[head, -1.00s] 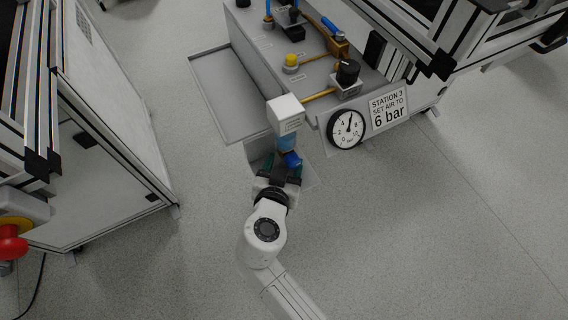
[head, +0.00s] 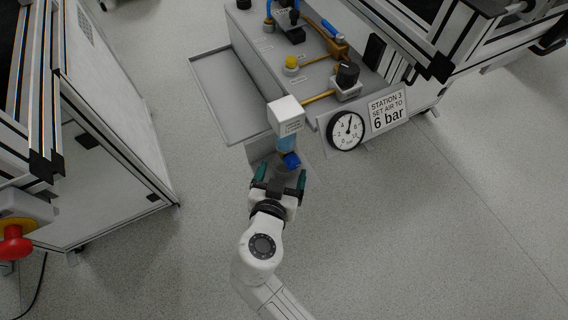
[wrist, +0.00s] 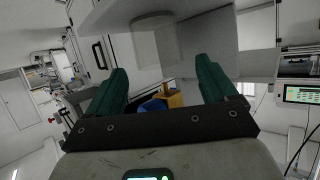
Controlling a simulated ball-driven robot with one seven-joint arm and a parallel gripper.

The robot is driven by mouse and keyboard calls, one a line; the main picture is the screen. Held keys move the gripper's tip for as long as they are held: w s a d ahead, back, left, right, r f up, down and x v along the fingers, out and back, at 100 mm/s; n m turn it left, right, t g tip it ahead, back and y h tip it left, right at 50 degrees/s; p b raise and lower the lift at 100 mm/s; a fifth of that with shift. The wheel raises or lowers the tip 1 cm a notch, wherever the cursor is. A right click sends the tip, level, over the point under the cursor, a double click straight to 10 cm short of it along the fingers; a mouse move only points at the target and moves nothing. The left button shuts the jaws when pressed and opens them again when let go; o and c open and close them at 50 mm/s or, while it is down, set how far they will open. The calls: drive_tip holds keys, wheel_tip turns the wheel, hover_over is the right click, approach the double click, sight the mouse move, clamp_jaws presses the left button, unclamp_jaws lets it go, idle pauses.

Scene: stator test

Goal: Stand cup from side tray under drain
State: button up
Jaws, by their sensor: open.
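My gripper (head: 280,176) is open and empty, its green fingers apart, just in front of the small shelf (head: 257,148). In the wrist view my gripper (wrist: 163,76) shows a clear gap between its fingers. A pale, see-through cylinder (wrist: 155,42), which looks like the cup, touches a grey surface beyond the fingertips; the wrist picture appears upside down. In the head view the cup cannot be made out clearly. The blue drain part (head: 290,160) hangs below the bluish bowl (head: 287,143) of the white-topped unit (head: 286,114). The grey side tray (head: 218,92) looks empty.
The gauge (head: 346,131) and the station sign (head: 388,110) stand right of the unit. A white cabinet (head: 112,130) is at the left, with a red button (head: 14,243) near it. The floor around my arm is clear.

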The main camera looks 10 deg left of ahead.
drive_tip(key=p+v, duration=0.1)
drive_tip(key=v, duration=0.7)
drive_tip(key=shift+s+r, duration=0.15)
drive_tip(key=shift+s, duration=0.3)
drive_tip(key=d+f+m+g+h, duration=0.1)
drive_tip(key=d+f+g+h, duration=0.15)
drive_tip(key=d, duration=0.65)
drive_tip(key=d+f+g+h, duration=0.1)
drive_tip(key=d+f+g, duration=0.2)
drive_tip(key=d, duration=0.6)
drive_tip(key=s+d+f+n+g+y, duration=0.2)
drive_tip(key=s+d+g+y, duration=0.2)
drive_tip(key=s+d, duration=1)
drive_tip(key=g, duration=0.3)
drive_tip(key=shift+s+f+y, duration=0.35)
